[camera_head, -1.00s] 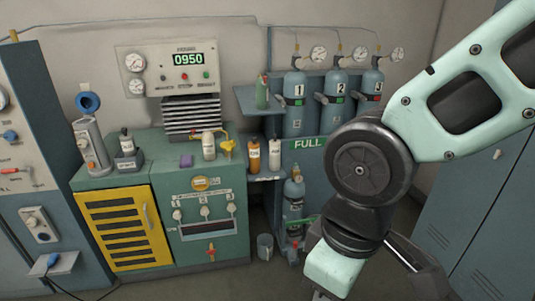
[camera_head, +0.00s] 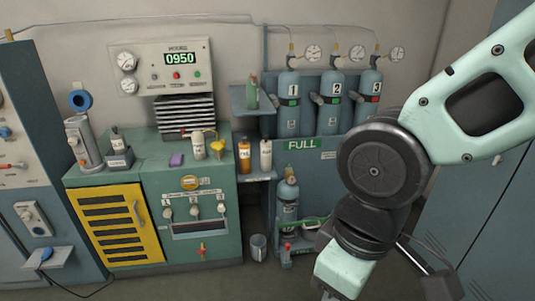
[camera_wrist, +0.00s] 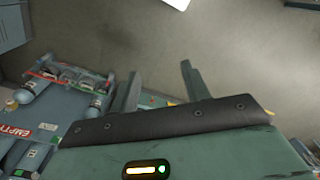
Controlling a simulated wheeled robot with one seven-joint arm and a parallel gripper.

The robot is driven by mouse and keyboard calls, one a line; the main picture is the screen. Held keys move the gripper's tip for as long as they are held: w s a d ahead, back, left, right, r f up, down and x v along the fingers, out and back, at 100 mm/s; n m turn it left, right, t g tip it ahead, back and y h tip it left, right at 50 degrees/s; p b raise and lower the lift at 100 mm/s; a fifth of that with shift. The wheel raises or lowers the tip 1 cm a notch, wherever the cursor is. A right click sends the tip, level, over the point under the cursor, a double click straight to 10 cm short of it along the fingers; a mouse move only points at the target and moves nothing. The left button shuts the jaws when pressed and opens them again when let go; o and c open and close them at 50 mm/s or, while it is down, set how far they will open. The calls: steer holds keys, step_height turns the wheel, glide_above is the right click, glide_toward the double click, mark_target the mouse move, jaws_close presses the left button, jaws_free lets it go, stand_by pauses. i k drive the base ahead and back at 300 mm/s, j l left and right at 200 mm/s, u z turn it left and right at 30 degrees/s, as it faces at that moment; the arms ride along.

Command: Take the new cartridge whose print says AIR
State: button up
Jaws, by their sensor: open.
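On a small shelf at the right end of the green bench stand two upright cartridges, an orange one (camera_head: 244,155) and a white one (camera_head: 265,154). Both carry print too small to read, so I cannot tell which, if either, says AIR. My gripper shows in the wrist view with its two fingers (camera_wrist: 160,72) spread apart and nothing between them. In the head view its fingers are mostly cut off at the bottom edge, in front of and to the right of the shelf. Neither cartridge is clear in the wrist view.
The green bench (camera_head: 150,150) carries bottles and a purple block (camera_head: 177,160). Numbered cylinders (camera_head: 291,105) stand behind a FULL sign (camera_head: 300,145). A bucket (camera_head: 258,247) stands on the floor. An EMPTY sign (camera_wrist: 16,132) shows in the wrist view. Grey lockers (camera_head: 475,215) stand right.

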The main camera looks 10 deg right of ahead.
mark_target(266, 145)
steer(key=i+u, duration=0.15)
steer(key=i, duration=0.35)
steer(key=i+l+u, duration=0.1)
steer(key=i, duration=0.4)
steer(key=i+l+u, duration=0.15)
steer(key=i, duration=0.35)
steer(key=i+l+u, duration=0.15)
steer(key=i, duration=0.35)
steer(key=l, duration=0.1)
